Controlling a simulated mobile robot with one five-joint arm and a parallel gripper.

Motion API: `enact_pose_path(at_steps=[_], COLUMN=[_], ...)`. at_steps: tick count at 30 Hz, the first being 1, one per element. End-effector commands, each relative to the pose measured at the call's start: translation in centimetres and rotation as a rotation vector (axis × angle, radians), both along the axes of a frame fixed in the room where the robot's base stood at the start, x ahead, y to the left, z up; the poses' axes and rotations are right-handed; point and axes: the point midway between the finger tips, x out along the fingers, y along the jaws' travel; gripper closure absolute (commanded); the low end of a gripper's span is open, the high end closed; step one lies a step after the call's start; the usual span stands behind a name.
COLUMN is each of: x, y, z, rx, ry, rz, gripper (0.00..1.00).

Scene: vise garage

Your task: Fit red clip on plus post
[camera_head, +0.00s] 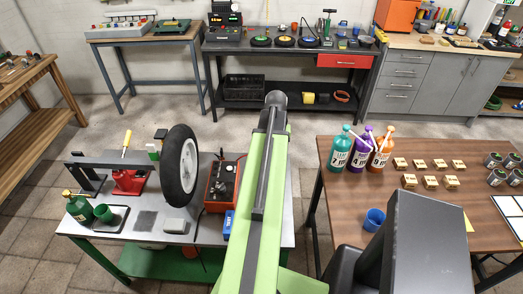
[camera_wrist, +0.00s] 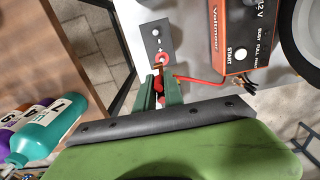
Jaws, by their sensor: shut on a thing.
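My gripper (camera_wrist: 160,84) is shut on the red clip (camera_wrist: 158,88), which sits between its two green fingers in the wrist view. Just beyond the fingertips is a dark plate (camera_wrist: 150,45) with a red-ringed post (camera_wrist: 162,58) and pale round spots. The clip's tip lies close to this post; I cannot tell whether they touch. A red cable (camera_wrist: 205,79) runs right from near the clip towards the orange charger box (camera_wrist: 222,20). In the head view my arm hides the gripper and clip; the charger (camera_head: 222,184) stands on the grey table.
A blue item (camera_head: 229,223) lies by the charger. A wheel (camera_head: 183,168) and a red stand (camera_head: 130,180) are on the same table (camera_head: 270,225). Spray bottles (camera_head: 341,149) and a blue cup (camera_head: 374,219) stand on the wooden table (camera_head: 330,205) at right.

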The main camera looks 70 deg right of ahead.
Motion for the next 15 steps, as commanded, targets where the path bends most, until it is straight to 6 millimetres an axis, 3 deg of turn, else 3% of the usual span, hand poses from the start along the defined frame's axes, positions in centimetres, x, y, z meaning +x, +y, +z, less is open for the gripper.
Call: enact_pose_path(at_steps=[9,15], x=[1.2,1.5], y=[0.5,0.7], z=[-0.1,-1.3], rx=[0.000,0.000], ry=[0.000,0.000], rz=[0.020,0.026], gripper=[1.00,1.00])
